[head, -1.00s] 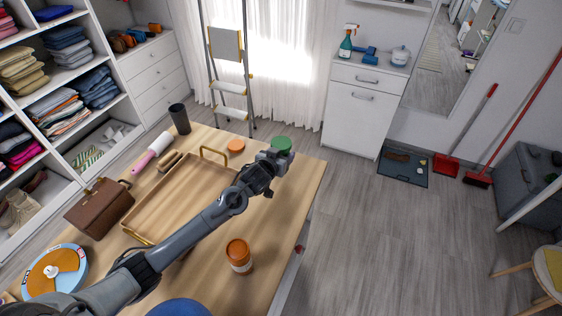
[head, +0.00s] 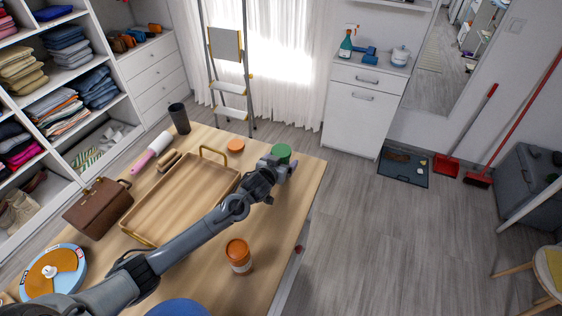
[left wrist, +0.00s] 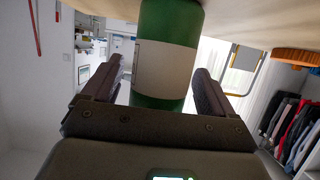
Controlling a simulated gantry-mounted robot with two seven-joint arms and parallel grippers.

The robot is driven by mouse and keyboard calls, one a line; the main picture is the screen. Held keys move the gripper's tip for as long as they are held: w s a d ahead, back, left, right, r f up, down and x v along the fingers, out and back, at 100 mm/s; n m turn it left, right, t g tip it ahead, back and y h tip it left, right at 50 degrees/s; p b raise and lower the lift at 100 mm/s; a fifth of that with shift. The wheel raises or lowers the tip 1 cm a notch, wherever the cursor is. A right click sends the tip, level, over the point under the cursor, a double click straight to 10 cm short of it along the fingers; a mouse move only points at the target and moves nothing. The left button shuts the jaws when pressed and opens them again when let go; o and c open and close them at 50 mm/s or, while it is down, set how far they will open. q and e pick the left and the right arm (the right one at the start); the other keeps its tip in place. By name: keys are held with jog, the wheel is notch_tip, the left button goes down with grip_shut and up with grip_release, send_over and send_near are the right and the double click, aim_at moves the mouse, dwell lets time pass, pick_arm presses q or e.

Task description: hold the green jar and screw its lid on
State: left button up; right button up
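The green jar (head: 281,152) stands near the far right corner of the table. Its white label shows in the left wrist view (left wrist: 166,68). My left gripper (head: 280,168) is at the jar's near side, low by the table. In the left wrist view my left gripper (left wrist: 158,82) is open, with one finger on each side of the jar and a gap visible at each side. A round orange lid (head: 236,145) lies on the table left of the jar; its ribbed edge shows in the left wrist view (left wrist: 296,58). My right gripper is not in view.
A wooden tray (head: 152,197) with raised handles lies left of my arm. An orange jar (head: 239,256) stands nearer on the table. A dark cup (head: 179,118), a lint roller (head: 151,153) and a brown bag (head: 98,208) are at the left. The table is clear right of the orange jar.

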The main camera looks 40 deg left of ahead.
pick_arm(q)
jog(key=shift+r, duration=0.25)
jog(key=p+v, duration=0.1)
jog(key=v, duration=0.6)
jog(key=shift+s, duration=0.25)
jog(key=shift+d, duration=0.1)
